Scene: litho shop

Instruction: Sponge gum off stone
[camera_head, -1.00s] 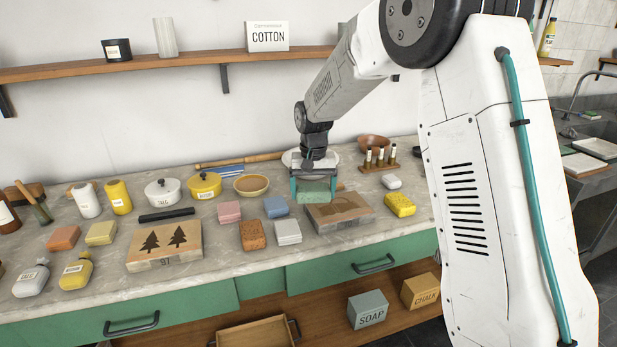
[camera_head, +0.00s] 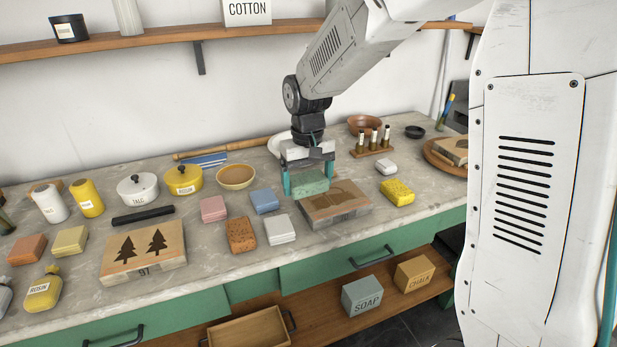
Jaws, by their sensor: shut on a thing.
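My gripper (camera_head: 307,180) is shut on a green sponge (camera_head: 310,184), with a teal finger on each side of it. The sponge is at the back left part of a litho stone (camera_head: 350,210). I cannot tell whether it touches the stone's top. The stone lies flat on the counter and has a brown, smeared-looking top with a darker drawing partly hidden by the sponge. Another stone (camera_head: 143,253), with two dark trees on top, lies further left on the counter.
Near the stone are a yellow sponge (camera_head: 397,192), a white block (camera_head: 386,167), a grey-white block (camera_head: 280,229), a blue block (camera_head: 265,201) and a brown sponge (camera_head: 241,235). A vial rack (camera_head: 372,152) and bowls stand behind. The counter's (camera_head: 330,250) front edge is close to the stone.

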